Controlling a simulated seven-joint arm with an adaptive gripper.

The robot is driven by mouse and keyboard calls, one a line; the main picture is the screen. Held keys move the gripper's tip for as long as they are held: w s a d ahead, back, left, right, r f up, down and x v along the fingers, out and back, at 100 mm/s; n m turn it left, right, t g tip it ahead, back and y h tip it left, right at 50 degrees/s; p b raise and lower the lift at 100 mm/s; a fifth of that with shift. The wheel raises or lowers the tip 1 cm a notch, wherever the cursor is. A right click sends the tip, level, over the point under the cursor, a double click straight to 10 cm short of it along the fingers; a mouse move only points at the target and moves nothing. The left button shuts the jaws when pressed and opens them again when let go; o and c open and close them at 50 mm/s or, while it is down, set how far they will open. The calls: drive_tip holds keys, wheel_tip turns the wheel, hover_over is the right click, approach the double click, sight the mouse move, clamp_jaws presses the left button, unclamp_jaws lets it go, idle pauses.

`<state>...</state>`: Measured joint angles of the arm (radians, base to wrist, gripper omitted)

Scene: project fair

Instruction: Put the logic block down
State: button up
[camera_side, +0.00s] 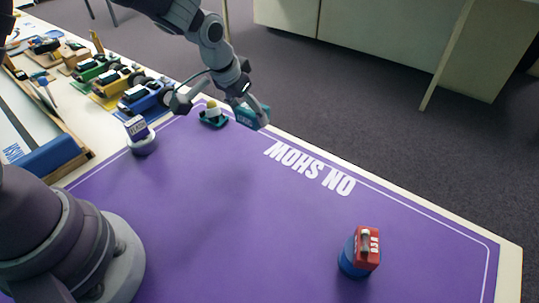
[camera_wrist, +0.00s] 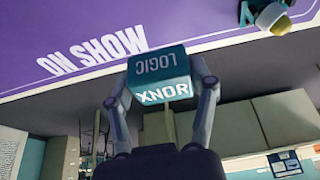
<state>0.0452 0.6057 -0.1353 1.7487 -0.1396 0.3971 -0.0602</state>
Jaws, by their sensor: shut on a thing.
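The logic block is a teal block (camera_side: 249,116) near the far edge of the purple mat (camera_side: 230,210) in the side view. In the wrist view the logic block (camera_wrist: 158,64) shows "LOGIC" on one face and "XNOR" on another. My gripper (camera_wrist: 163,82) is shut on it, with one finger on each side. In the side view my gripper (camera_side: 256,108) reaches down from the upper left. The block looks held above the mat, but I cannot tell how high.
Left of the block stands a green base with a white and yellow piece (camera_side: 212,115). A red block on a blue base (camera_side: 362,252) is at the front right. Toy vehicles (camera_side: 145,93) line the table's left. The mat's middle is clear.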

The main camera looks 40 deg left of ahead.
sight(254, 149)
drive_tip(key=f, duration=0.7)
drive_tip(key=shift+w+a+f, duration=0.2)
drive_tip(key=shift+a+f, duration=0.05)
drive_tip(key=shift+f, duration=0.1)
drive_tip(key=shift+f, duration=0.1)
drive_tip(key=o, duration=1.2)
drive_tip(key=shift+c, duration=0.2)
drive_tip(key=v, duration=1.2)
drive_tip(key=s+a+r, duration=0.1)
drive_tip(key=s+r, duration=0.3)
drive_tip(key=s, duration=0.3)
drive_tip(key=s+a+r+t, duration=0.1)
drive_tip(key=s+a+r, duration=0.1)
drive_tip(key=s+r, duration=0.3)
drive_tip(key=shift+s, duration=1)
drive_tip(key=shift+r, duration=0.1)
